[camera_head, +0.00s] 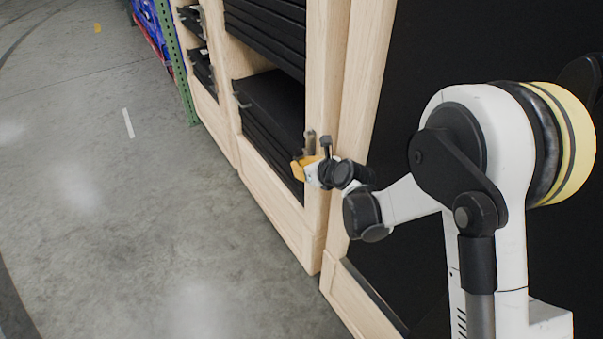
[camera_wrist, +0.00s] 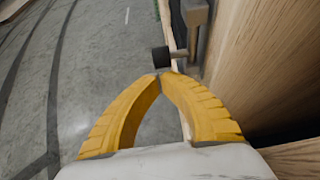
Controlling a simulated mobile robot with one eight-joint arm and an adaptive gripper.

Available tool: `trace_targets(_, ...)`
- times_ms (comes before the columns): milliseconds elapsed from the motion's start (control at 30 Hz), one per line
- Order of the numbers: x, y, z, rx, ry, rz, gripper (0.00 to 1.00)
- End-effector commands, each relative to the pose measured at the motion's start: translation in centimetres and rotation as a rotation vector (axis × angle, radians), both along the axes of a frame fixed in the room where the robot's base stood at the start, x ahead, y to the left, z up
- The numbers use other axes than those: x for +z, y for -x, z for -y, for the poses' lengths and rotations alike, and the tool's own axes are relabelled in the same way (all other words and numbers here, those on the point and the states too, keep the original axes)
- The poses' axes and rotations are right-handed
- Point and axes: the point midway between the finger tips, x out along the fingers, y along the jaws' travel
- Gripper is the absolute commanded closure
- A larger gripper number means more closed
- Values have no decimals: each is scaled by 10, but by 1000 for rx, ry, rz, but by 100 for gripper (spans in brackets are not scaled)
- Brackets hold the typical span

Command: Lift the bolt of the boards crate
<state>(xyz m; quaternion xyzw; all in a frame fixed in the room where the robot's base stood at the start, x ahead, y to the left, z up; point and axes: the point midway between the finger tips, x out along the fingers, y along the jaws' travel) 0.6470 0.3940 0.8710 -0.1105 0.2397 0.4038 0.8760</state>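The bolt (camera_wrist: 181,53) shows in the wrist view as a short metal rod with a black knob, at a metal bracket (camera_wrist: 195,14) on a wooden post. In the head view a small metal fitting (camera_head: 310,142) sits on the post of a wooden crate (camera_head: 275,205) holding dark flat boards (camera_head: 272,100). My gripper (camera_wrist: 163,74) has yellow fingers with their tips almost together, just short of the knob. No object shows between the fingers, and I cannot tell whether the tips touch the knob. In the head view my gripper (camera_head: 299,167) is beside the post, just below the fitting.
A tall black panel (camera_head: 465,50) in a wooden frame stands right of the post, behind my arm. A green perforated upright (camera_head: 175,60) and blue goods (camera_head: 150,22) are at the back. The grey floor (camera_head: 110,200) to the left is clear.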

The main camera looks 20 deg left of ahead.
Motion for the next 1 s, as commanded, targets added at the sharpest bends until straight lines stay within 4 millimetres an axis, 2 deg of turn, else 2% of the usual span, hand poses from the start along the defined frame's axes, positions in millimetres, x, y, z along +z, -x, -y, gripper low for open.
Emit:
trace_targets(333, 3, 0, 0, 0, 0, 0, 100)
trace_targets(600, 37, 0, 0, 0, 0, 0, 100)
trace_targets(1000, 31, -1, 1, 0, 0, 0, 100)
